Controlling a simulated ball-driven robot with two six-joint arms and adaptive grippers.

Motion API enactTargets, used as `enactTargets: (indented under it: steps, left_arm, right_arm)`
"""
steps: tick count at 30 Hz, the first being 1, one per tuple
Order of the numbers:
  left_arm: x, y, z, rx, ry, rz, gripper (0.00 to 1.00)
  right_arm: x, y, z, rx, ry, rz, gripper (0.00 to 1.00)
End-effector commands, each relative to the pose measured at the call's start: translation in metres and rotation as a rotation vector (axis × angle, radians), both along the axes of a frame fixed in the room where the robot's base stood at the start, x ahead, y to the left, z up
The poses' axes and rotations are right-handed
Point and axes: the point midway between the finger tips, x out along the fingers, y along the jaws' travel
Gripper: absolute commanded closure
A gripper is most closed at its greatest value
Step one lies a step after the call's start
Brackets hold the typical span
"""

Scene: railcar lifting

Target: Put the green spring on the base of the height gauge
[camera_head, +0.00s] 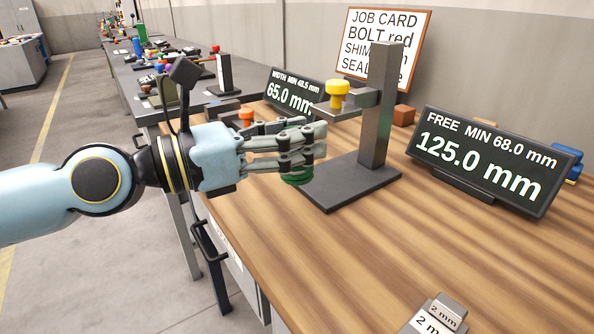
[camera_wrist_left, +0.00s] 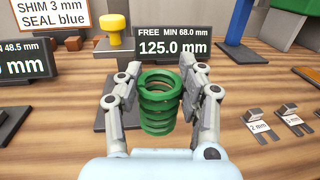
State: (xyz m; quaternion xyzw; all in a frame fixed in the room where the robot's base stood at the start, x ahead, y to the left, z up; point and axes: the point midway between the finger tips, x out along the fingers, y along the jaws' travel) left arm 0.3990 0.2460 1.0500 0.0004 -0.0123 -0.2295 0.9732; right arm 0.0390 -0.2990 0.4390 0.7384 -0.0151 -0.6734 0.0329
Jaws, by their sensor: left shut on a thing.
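My left gripper (camera_head: 305,147) is shut on the green spring (camera_head: 297,178), which is mostly hidden behind the fingers in the head view. In the left wrist view the green spring (camera_wrist_left: 159,103) stands upright between the two fingers. The height gauge (camera_head: 376,110) has a dark upright column, a yellow knob (camera_head: 337,93) on its arm and a flat dark base (camera_head: 345,182). The gripper and spring are at the left side of the base. I cannot tell whether the spring touches anything below. My right gripper is not in view.
The display reading 125.0 mm (camera_head: 490,155) stands right of the gauge. Another display reading 65.0 mm (camera_head: 292,92) and the job card (camera_head: 386,50) stand behind. Shim blocks (camera_head: 440,314) lie at the front. The wooden bench (camera_head: 380,245) is clear between.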

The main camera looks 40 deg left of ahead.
Motion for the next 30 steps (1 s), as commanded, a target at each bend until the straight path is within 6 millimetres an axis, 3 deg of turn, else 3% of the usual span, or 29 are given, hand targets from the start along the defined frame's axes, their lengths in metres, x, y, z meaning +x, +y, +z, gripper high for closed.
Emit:
enactTargets:
  steps: [9, 16, 19, 23, 29, 30]
  left_arm:
    - [-0.033, 0.042, -0.028, -0.001, 0.016, 0.064, 1.00]
    - [-0.043, 0.063, -0.038, 0.002, 0.026, 0.118, 1.00]
    - [-0.036, 0.064, -0.040, 0.001, 0.024, 0.132, 1.00]
    - [-0.012, 0.056, -0.041, -0.007, 0.017, 0.131, 1.00]
    - [0.014, 0.046, -0.034, -0.014, 0.019, 0.135, 1.00]
    - [0.018, 0.048, -0.030, -0.007, 0.018, 0.139, 1.00]
  right_arm:
    - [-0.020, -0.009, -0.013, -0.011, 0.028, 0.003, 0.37]
    - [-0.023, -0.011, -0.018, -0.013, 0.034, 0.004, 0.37]
    - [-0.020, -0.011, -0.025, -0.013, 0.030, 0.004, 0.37]
    - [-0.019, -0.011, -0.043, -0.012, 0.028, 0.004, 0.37]
    - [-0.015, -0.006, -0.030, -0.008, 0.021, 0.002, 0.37]
    - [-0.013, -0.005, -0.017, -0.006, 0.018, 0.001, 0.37]
